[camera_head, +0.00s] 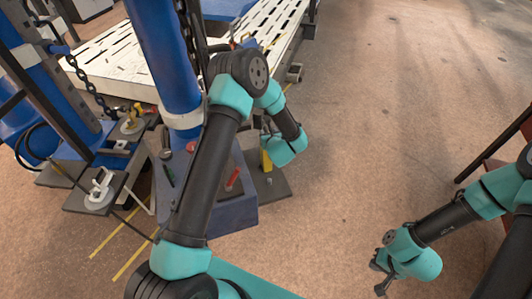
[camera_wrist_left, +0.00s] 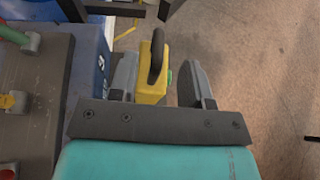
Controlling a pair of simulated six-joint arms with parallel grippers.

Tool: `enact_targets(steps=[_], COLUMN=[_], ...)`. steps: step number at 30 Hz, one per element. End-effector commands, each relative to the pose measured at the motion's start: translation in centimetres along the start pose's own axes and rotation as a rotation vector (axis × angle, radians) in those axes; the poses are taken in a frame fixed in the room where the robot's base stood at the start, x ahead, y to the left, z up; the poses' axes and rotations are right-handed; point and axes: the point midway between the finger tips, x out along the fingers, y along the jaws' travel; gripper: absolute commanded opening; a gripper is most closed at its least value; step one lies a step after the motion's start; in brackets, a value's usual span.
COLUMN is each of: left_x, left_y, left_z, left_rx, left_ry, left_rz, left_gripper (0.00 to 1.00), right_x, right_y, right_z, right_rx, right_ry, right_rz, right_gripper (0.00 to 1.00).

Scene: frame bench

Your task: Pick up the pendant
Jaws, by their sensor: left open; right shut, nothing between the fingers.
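The pendant looks like a yellow box with a black curved handle and a bit of green on its side. In the left wrist view the pendant (camera_wrist_left: 148,88) appears between the two dark fingers of my left gripper (camera_wrist_left: 156,62), nearer the left finger. The fingers are open, and I cannot tell whether either touches it. In the head view the yellow pendant (camera_head: 266,161) shows partly beside the blue base, with my left wrist covering part of it and hiding the fingers. My right gripper (camera_head: 382,286) is shut and empty, over the floor at lower right.
A blue post (camera_head: 165,60) with a blue base (camera_head: 228,205) stands left of the pendant, carrying red and green handles. A grey plate (camera_head: 275,188) lies beside it. A white slotted bench (camera_head: 105,55) is behind. Clamps and chain are at left.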

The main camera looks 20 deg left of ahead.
Motion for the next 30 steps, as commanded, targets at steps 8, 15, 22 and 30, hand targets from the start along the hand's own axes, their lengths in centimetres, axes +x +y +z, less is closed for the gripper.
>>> enact_targets(steps=[8,15,22,30], left_x=[3.5,4.9,4.9,4.9], left_y=[0.2,0.2,0.2,0.2], left_z=[0.1,0.1,0.1,0.1], left_rx=[-0.002,0.001,0.0,0.0], left_ry=[-0.001,0.001,0.0,0.0], left_rz=[0.002,0.0,0.0,0.0], left_gripper=[0.44,0.44,0.44,0.36], right_x=[0.0,0.0,0.0,0.0], right_y=[0.0,0.0,0.0,0.0], right_z=[0.0,0.0,0.0,0.0], right_rx=[0.0,0.0,0.0,0.0], right_ry=[0.0,0.0,0.0,0.0], right_rz=[0.0,0.0,0.0,0.0], right_gripper=[0.0,0.0,0.0,0.0])
